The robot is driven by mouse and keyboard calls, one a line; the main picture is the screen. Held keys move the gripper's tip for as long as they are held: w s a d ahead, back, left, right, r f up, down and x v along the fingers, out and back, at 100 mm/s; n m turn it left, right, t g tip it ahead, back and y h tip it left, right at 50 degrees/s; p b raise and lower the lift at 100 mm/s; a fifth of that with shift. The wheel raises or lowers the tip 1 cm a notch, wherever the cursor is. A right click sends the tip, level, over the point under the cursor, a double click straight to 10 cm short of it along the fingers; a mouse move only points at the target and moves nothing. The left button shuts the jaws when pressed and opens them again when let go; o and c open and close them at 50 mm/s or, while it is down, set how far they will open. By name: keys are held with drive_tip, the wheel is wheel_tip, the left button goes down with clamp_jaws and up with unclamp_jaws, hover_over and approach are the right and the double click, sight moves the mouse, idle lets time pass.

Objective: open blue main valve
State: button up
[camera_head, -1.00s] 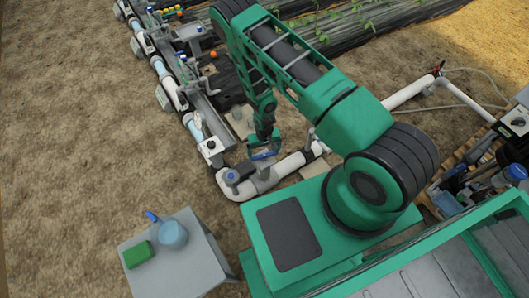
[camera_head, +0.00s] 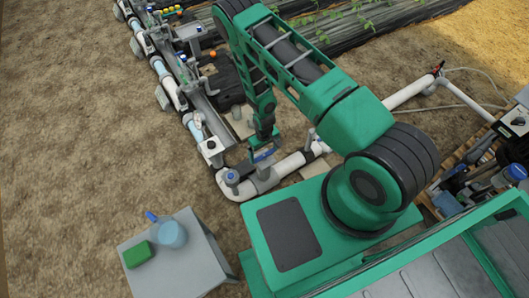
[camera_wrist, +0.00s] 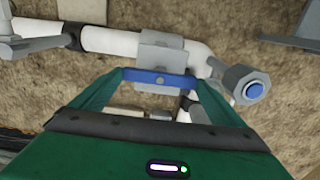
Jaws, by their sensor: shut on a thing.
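The blue main valve handle (camera_head: 264,155) is a flat blue lever on top of the white pipe, just beyond my base. In the wrist view the blue lever (camera_wrist: 158,80) lies crosswise over a grey valve body (camera_wrist: 163,48) on the white pipe. My gripper (camera_head: 266,148) reaches down to it from above. In the wrist view my gripper (camera_wrist: 158,82) has one green finger at each end of the lever, and it is shut on the lever. The lever's angle to the pipe is hard to judge in the head view.
A blue-capped fitting (camera_head: 231,178) stands at the pipe elbow (camera_head: 262,184), left of the valve. Bare soil lies to the left.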

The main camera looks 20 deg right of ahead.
drive_tip(key=o, duration=0.7)
drive_tip(key=shift+o, duration=0.2)
wheel_tip(320, 180, up, 11)
drive_tip(key=shift+w+d, duration=0.1)
idle(0.3)
wheel_tip(320, 180, up, 8)
hover_over(264, 154)
drive_tip(key=w+d, duration=0.2)
drive_tip(key=d, duration=0.1)
drive_tip(key=s+d+r+m, duration=0.2)
drive_tip(key=d+r, duration=0.3)
drive_tip(key=r, duration=0.7)
drive_tip(key=s+d+r+m, duration=0.25)
drive_tip(key=d+r, duration=0.35)
drive_tip(key=r, duration=0.6)
drive_tip(key=s+d+r+m, duration=0.2)
drive_tip(key=s+r, duration=0.7)
drive_tip(key=s, duration=0.3)
drive_tip(key=s+d+r+m, duration=0.1)
drive_tip(key=s+r+m, duration=0.1)
drive_tip(key=s+r, duration=0.7)
drive_tip(key=s, duration=0.3)
drive_tip(key=shift+d, duration=0.4)
